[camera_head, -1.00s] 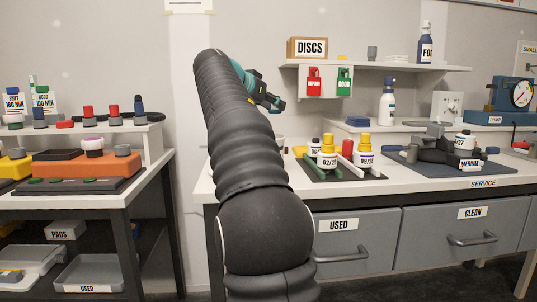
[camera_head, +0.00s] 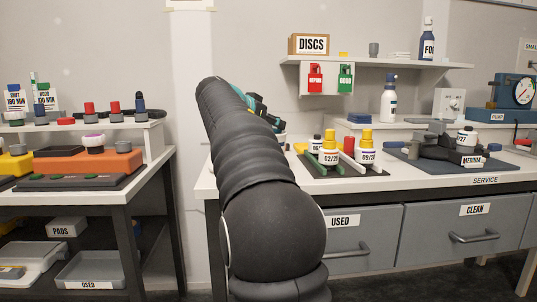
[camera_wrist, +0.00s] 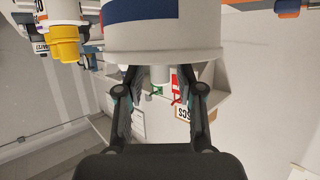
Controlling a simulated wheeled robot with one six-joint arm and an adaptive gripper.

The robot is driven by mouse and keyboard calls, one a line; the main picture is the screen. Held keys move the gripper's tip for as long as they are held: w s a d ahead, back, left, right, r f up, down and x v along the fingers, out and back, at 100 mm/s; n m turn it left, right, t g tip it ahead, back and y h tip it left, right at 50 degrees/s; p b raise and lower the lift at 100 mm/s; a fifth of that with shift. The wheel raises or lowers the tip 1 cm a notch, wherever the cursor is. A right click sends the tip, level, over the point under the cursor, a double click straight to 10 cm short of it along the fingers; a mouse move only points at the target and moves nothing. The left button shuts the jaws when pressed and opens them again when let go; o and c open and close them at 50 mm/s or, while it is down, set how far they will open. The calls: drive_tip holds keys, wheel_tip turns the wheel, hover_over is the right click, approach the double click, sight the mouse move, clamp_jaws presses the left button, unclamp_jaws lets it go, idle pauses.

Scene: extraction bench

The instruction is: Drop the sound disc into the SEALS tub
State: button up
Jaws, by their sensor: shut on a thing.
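My gripper (camera_wrist: 160,78) shows in the wrist view, its two dark fingers reaching up to a large white round container (camera_wrist: 165,38) with a blue and red label. A narrow white stub on it lies between the fingers. The container fills the top middle and is cut off by the frame. My gripper is shut on it, though the exact contact is hard to see. In the head view, my gripper (camera_head: 262,112) is mostly hidden behind my arm, and what it holds is hidden. I cannot pick out a sound disc or a tub marked SEALS.
Yellow-capped bottles (camera_head: 330,158) stand on a dark mat right of my arm. A DISCS box (camera_head: 309,44) sits on the wall shelf (camera_head: 400,67). USED (camera_head: 360,240) and CLEAN (camera_head: 465,232) drawers are shut. An orange unit (camera_head: 88,162) stands on the left bench.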

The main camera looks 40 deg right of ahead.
drive_tip(key=o, duration=0.8)
drive_tip(key=v, duration=1.2)
drive_tip(key=s+a+f+n+y, duration=0.4)
drive_tip(key=s+a+f, duration=0.4)
drive_tip(key=f, duration=0.4)
drive_tip(key=s+a+f+n+t+y, duration=0.1)
drive_tip(key=s+a+f+n+y, duration=0.3)
drive_tip(key=s+a+f+n, duration=0.2)
drive_tip(key=s+a+f+n+t+y, duration=0.1)
drive_tip(key=s+a+f+n+y, duration=0.4)
drive_tip(key=s+a+f, duration=0.5)
drive_tip(key=shift+s+a+f, duration=0.15)
drive_tip(key=shift+s+f, duration=0.4)
drive_tip(key=shift+f, duration=0.95)
drive_tip(key=shift+s+a+f, duration=0.1)
drive_tip(key=shift+s+f, duration=0.45)
drive_tip(key=shift+f, duration=0.9)
drive_tip(key=shift+s+a+f, duration=0.15)
drive_tip(key=shift+s+f, duration=0.4)
drive_tip(key=shift+f, duration=0.95)
